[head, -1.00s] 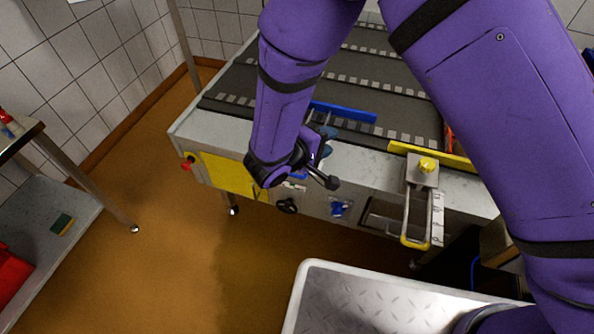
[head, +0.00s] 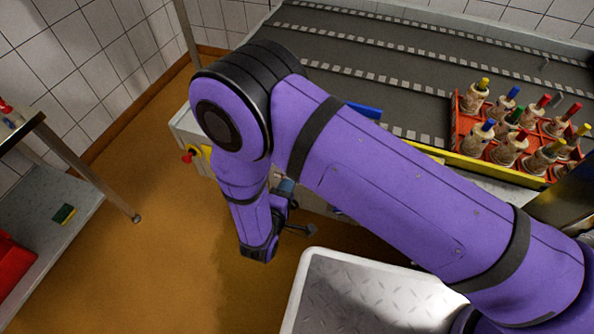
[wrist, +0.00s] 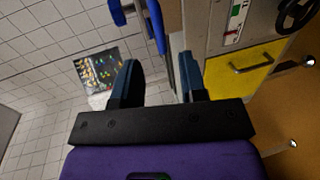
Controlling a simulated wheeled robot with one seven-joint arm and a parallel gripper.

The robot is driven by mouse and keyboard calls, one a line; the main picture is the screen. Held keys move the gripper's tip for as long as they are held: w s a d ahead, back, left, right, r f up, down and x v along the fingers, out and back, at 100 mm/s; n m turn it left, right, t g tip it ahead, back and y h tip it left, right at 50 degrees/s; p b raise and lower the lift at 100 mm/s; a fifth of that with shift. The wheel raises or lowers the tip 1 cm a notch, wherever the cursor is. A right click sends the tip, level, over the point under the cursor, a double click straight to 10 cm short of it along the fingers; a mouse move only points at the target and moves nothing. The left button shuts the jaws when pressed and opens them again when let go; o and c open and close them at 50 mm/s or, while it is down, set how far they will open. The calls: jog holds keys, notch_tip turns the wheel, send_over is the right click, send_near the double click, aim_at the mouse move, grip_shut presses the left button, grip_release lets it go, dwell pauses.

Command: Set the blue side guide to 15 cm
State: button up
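The blue side guide (head: 363,109) shows as a short blue bar at the near edge of the conveyor, partly hidden by my arm. In the wrist view, blue parts that look like this guide (wrist: 156,28) and a blue knob (wrist: 117,12) on a rod are at the top, beyond the fingertips. A scale (wrist: 236,20) with red and green marks is on the conveyor's side panel; its reading is too small to tell. My gripper (wrist: 158,75) is open, with nothing between its dark blue fingers. In the head view, my gripper (head: 287,186) hangs low in front of the conveyor's side.
The yellow guide (head: 470,163) runs in front of a red crate (head: 456,122) holding several bottles with coloured tops. A metal-topped platform (head: 370,295) is at the bottom. A side table with a shelf (head: 50,215) is at left. Orange floor lies clear between.

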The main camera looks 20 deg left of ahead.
jog(key=x, duration=0.8)
jog(key=shift+w, duration=0.25)
grip_shut()
